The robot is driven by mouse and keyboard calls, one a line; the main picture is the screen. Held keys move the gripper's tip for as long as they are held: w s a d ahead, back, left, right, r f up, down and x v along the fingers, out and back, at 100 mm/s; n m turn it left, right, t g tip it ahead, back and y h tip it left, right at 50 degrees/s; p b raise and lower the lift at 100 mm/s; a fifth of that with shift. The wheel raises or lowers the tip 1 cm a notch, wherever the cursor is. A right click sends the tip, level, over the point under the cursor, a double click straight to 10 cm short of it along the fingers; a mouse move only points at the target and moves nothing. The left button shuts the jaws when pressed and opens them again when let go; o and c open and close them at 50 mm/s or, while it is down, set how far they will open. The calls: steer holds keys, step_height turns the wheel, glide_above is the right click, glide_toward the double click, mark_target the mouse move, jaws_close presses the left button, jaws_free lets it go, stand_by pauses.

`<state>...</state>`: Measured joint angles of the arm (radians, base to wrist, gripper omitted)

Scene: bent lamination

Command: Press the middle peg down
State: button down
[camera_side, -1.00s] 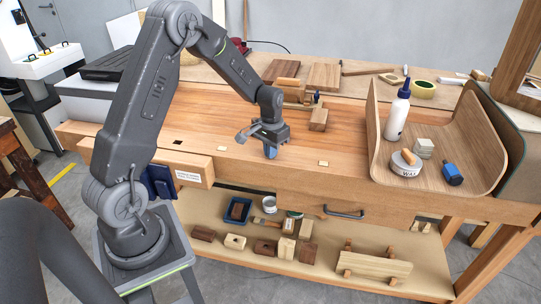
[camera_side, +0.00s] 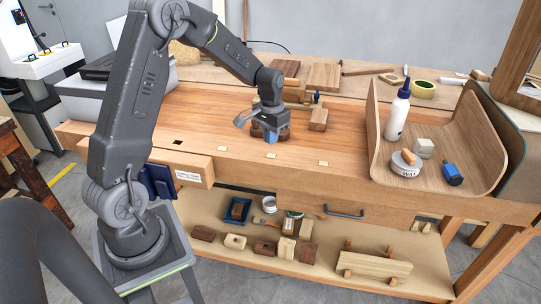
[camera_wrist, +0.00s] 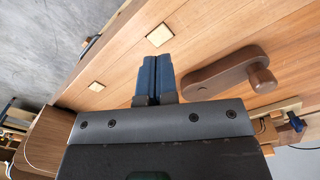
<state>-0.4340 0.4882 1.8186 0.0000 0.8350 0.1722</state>
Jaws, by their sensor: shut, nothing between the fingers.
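Three pale square pegs lie in a row near the bench's front edge. In the side view these are the left peg (camera_side: 221,149), the middle peg (camera_side: 271,156) and the right peg (camera_side: 323,163). In the wrist view I see the middle peg (camera_wrist: 160,35) and the right peg (camera_wrist: 97,86). I cannot tell how far any peg stands above the wood. My gripper (camera_side: 271,138) points down with its blue fingers shut and empty, just behind the middle peg. The fingers (camera_wrist: 153,78) also show in the wrist view, apart from the peg.
A dark brown wooden piece with a round knob (camera_wrist: 228,72) lies close beside my fingers. A curved wooden form (camera_side: 440,172) holding a glue bottle (camera_side: 398,115) and a wax tin (camera_side: 405,163) stands at the right. The bench top left of my gripper is largely clear.

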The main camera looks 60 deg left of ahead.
mark_target(271, 156)
steer(key=shift+r, duration=1.5)
steer(key=s+d+r+m+t, duration=0.2)
steer(key=s+d+r+t, duration=0.1)
steer(key=s+d+r, duration=0.75)
steer(key=s+d+r+m+t, duration=0.1)
steer(key=s+d+r+t, duration=0.1)
steer(key=s+d, duration=0.6)
steer(key=shift+s+r+t, duration=0.3)
steer(key=shift+s+r, duration=0.4)
steer(key=shift+s, duration=0.5)
